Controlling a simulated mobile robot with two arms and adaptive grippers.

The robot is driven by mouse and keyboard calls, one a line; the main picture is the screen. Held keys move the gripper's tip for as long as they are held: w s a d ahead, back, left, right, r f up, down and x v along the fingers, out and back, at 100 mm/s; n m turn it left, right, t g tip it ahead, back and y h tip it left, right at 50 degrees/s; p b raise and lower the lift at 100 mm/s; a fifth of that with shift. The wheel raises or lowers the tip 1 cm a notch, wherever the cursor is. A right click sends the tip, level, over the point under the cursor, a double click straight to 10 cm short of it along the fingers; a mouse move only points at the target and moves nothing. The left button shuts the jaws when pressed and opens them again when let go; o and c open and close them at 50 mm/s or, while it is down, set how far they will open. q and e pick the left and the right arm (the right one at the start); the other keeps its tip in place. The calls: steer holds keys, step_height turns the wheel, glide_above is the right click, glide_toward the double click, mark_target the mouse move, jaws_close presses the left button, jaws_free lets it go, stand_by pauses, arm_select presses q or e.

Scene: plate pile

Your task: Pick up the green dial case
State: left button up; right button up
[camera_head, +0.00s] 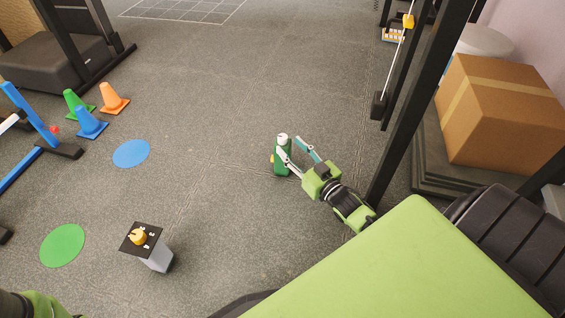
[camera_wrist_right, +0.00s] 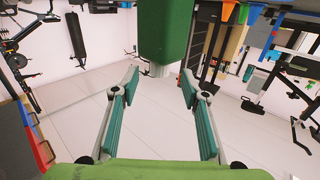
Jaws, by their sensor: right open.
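The green dial case (camera_head: 282,163) stands on the grey floor near the middle of the head view. It has a white top and a small yellow part on its left side. In the right wrist view the green case (camera_wrist_right: 166,30) hangs in from the top edge, with a pale end just beyond the fingertips. My right gripper (camera_head: 289,145) is open, its fingers reaching toward the case from the right. In the wrist view the space between the fingers of my right gripper (camera_wrist_right: 160,73) looks empty. My left gripper is out of view.
A grey case with a black top and yellow dial (camera_head: 148,248) stands at lower left. Blue (camera_head: 131,153) and green (camera_head: 62,245) discs lie nearby. Several cones (camera_head: 91,123) stand at left. A black post (camera_head: 415,110) and a cardboard box (camera_head: 505,115) are at right.

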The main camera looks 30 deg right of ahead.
mark_target(285, 141)
steer(key=w+b, duration=0.3)
steer(key=w, duration=0.1)
steer(key=shift+w+f, duration=0.15)
steer(key=shift+w, duration=0.5)
jaws_close()
steer(key=shift+r, duration=0.25)
